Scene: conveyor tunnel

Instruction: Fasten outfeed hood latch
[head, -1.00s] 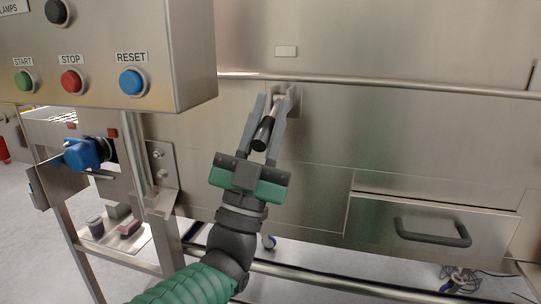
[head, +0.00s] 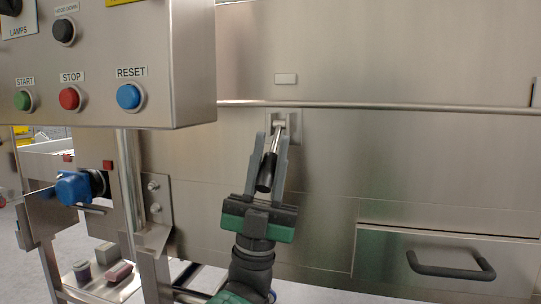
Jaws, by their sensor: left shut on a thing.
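The hood latch is a small metal bracket (head: 294,127) on the steel front panel, just below the long horizontal rail. Its lever (head: 268,172) has a black grip and hangs down from the bracket, slightly tilted to the left at its lower end. My left gripper (head: 271,150) reaches up from below, with its two grey fingers on either side of the lever, shut on it. The black grip end shows between the fingers. My right gripper is not in view.
A control box (head: 110,60) with several buttons juts out at the upper left. A blue connector (head: 78,188) sticks out below it. A drawer with a dark handle (head: 450,268) is at the lower right. A horizontal rail (head: 400,107) runs above the latch.

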